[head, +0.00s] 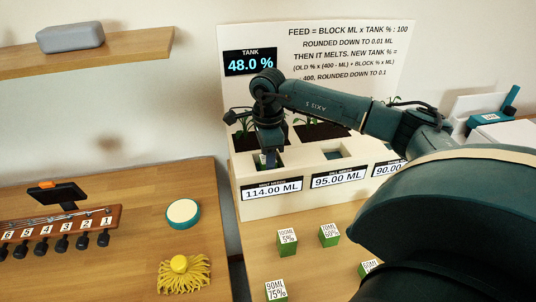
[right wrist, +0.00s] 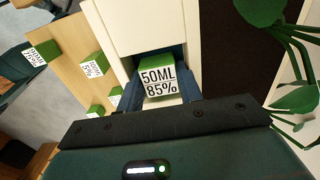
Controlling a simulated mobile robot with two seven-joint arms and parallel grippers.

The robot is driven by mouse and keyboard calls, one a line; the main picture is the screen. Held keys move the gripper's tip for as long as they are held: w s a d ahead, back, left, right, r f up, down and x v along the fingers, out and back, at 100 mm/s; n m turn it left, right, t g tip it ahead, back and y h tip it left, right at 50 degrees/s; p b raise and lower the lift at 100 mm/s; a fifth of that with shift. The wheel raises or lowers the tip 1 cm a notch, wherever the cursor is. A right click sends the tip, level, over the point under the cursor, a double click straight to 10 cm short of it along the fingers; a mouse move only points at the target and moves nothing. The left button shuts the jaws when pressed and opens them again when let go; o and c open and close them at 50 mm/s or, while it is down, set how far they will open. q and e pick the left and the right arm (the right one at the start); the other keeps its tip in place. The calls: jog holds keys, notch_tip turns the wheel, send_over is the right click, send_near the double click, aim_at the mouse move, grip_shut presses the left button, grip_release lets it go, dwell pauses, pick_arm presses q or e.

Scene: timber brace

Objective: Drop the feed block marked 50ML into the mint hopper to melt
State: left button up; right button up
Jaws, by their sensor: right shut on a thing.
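My right gripper (head: 268,160) points down over the left hopper opening, behind the 114.00 ML display (head: 271,189). In the right wrist view it is shut on the green feed block (right wrist: 158,80), whose white face reads 50ML 85%. The block sits between the two fingers at the opening in the cream housing (head: 310,206). I cannot tell how far it is inside. The small hopper name above the display is too small to read surely. My left gripper is not in view.
Several other green blocks, including 100ML 5% (head: 287,241) and 90ML 75% (head: 276,291), stand on the table in front. A second opening (head: 335,153) lies to the right, above the 95.00 ML display. The tank display (head: 250,62) reads 48.0 %. Plants grow behind the openings.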

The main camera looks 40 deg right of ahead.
jog(key=shift+f, duration=0.3)
jog(key=o, duration=1.1)
jog(key=shift+c, duration=0.2)
notch_tip(320, 180, up, 13)
jog(key=shift+r, duration=0.15)
